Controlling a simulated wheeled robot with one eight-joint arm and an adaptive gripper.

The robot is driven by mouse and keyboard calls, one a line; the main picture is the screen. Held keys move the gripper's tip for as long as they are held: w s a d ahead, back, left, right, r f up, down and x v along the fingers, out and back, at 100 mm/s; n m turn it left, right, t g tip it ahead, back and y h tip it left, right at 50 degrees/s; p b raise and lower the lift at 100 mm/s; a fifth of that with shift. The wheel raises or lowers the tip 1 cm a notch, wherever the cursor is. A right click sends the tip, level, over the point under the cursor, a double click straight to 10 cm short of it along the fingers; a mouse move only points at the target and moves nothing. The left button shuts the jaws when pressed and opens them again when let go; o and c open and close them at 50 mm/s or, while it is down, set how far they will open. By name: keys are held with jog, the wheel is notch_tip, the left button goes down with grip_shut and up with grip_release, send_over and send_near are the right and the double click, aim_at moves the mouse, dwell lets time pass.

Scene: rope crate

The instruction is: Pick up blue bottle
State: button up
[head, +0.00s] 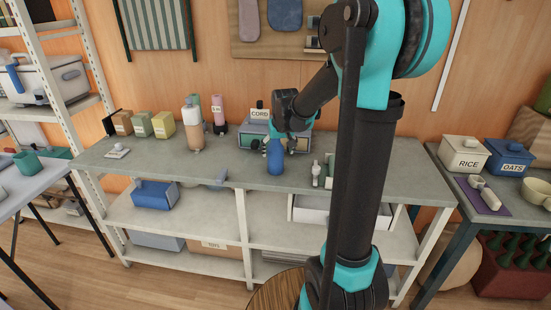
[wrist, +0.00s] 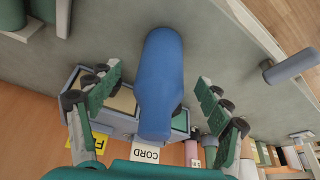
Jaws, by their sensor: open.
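The blue bottle (head: 275,158) stands upright near the front edge of the grey workbench (head: 232,172), right of its middle. My gripper (head: 284,143) is right behind and above it in the head view, and its fingers are partly hidden there. In the wrist view the blue bottle (wrist: 160,65) lies between the two spread green-padded fingers of my gripper (wrist: 158,92). A gap shows on each side of the bottle, and neither finger seems to touch it. The gripper is open and empty.
A tan bottle (head: 193,125) and a pink bottle (head: 218,112) stand to the left. Small grey items (head: 316,172) stand to the right.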

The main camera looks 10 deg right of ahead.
aim_at(276, 155)
jog(key=f, duration=0.1)
jog(key=w+f, duration=0.2)
jog(key=shift+w+a, duration=0.25)
jog(key=shift+w+f, duration=0.25)
jog(key=shift+f, duration=0.35)
jog(key=c, duration=1.5)
notch_tip(276, 155, up, 20)
